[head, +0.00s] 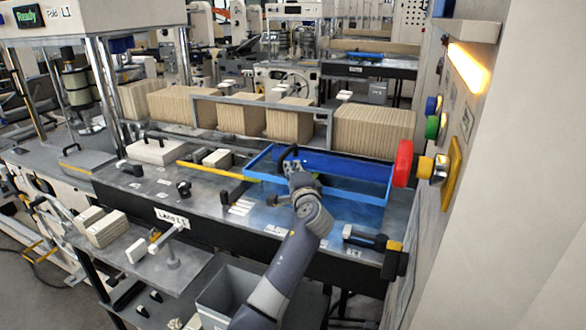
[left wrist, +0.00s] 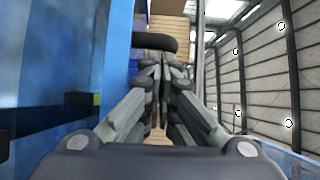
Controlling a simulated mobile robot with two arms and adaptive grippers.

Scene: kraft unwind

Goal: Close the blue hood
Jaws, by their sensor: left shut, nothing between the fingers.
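The blue hood (head: 345,190) is a blue-rimmed frame with see-through blue panels over the right part of the grey work table. Its exact tilt is hard to tell. My left gripper (head: 291,165) is at the hood's near left part, by a dark curved handle. In the left wrist view, my left gripper (left wrist: 160,72) has its fingers together with nothing between them. A dark curved bar (left wrist: 155,43) lies just beyond the fingertips; contact cannot be told. The hood's blue surface (left wrist: 60,70) fills the left side there. My right gripper is not in view.
Stacks of brown board (head: 372,130) stand behind a grey metal frame at the back. A red button (head: 403,163) juts from the wall panel at right. A yellow bar (head: 215,171) lies left of the hood. A black tool (head: 372,238) lies at the table's front right.

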